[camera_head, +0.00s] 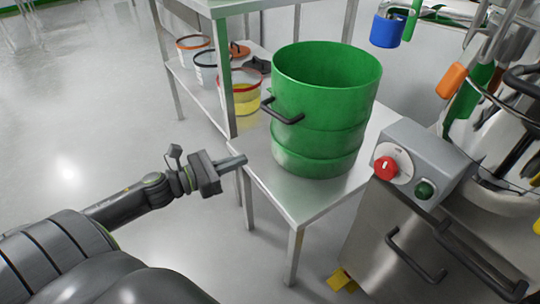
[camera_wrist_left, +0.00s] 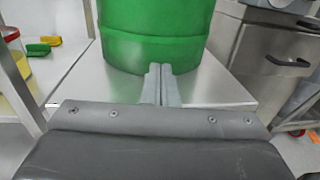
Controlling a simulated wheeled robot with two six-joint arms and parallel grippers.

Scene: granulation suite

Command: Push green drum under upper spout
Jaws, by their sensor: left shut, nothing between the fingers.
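The green drum (camera_head: 322,110) stands upright and open-topped on a steel table (camera_head: 252,158), with a black handle on its left side. In the left wrist view the drum's lower part (camera_wrist_left: 150,38) fills the top middle. My left gripper (camera_head: 240,161) is shut and empty, left of the drum by the table's near left edge. In the left wrist view its closed fingers (camera_wrist_left: 159,82) point at the drum's base; whether they touch it I cannot tell there, but the head view shows a gap. I cannot make out the upper spout. My right gripper is not in view.
A steel machine with a grey control box (camera_head: 418,160) and red knob stands right of the table. A shelf rack at the back left holds several buckets (camera_head: 205,66). A blue cup (camera_head: 387,30) hangs behind the drum. The floor at left is clear.

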